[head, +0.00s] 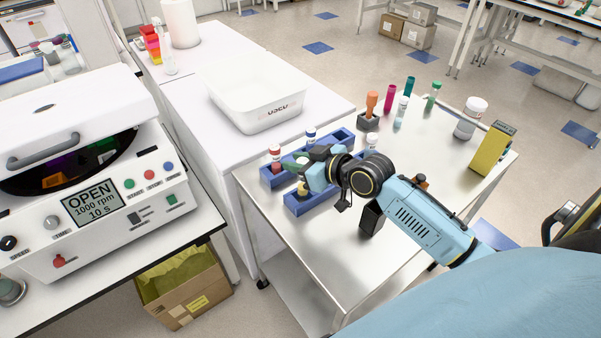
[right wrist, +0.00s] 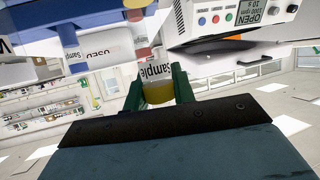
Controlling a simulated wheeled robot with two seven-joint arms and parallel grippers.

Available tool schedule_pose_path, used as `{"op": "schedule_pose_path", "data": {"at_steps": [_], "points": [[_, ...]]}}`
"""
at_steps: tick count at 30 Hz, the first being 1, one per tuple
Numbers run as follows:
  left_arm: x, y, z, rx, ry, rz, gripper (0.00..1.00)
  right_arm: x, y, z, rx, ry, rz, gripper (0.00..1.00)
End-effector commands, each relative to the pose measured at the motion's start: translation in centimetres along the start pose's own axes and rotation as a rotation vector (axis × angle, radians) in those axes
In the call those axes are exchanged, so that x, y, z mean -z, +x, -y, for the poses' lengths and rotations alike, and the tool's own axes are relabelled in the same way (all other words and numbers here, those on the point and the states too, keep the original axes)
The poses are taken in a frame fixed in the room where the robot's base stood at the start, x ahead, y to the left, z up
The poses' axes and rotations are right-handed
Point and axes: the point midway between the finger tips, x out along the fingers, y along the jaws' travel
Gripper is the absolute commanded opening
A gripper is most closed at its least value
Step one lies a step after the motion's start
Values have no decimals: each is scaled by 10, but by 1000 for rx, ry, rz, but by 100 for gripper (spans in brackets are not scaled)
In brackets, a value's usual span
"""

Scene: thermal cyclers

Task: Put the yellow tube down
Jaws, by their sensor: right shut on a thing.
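My right gripper (head: 296,169) reaches in from the right over the blue tube racks on the metal cart. In the right wrist view its green fingers (right wrist: 158,91) are shut on the yellow tube (right wrist: 157,93), a clear tube with a "Sample" label and yellow contents. In the head view a bit of yellow (head: 303,188) shows below the fingers, by the front blue rack (head: 320,205). The gripper hides most of the tube, and I cannot tell whether its end is in a slot. My left gripper is not in view.
The rear blue rack (head: 267,180) holds a red-capped tube (head: 275,158). A blue-capped tube (head: 311,135) stands behind my gripper. Several coloured tubes, a white jar (head: 470,118) and a yellow box (head: 493,148) stand farther back. An open centrifuge (head: 95,185) is at left. The cart's front is clear.

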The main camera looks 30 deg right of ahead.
Motion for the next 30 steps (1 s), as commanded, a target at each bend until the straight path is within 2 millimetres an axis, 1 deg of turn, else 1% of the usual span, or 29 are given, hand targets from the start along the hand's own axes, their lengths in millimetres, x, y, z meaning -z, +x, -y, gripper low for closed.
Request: {"op": "schedule_pose_path", "data": {"at_steps": [1, 4, 9, 11, 17, 22, 23, 27, 30], "points": [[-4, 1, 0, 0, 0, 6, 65, -3, 2, 0, -1, 0, -1, 4], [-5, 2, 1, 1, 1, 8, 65, -10, 4, 0, -1, 0, 0, 4], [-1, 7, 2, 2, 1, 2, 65, -32, 14, 0, 0, 1, 1, 4], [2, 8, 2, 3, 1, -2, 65, -38, 16, 0, 0, 1, 0, 4], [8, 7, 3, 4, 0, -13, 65, -38, 16, 0, -1, -1, -2, 4], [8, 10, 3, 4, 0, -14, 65, -42, 18, 0, -1, -1, -2, 4], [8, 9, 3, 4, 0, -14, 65, -41, 17, 0, -1, -1, -2, 29], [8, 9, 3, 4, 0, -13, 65, -41, 17, 0, -1, -1, -2, 47], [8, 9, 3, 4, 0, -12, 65, -41, 17, 0, -1, -1, -2, 47]]}}
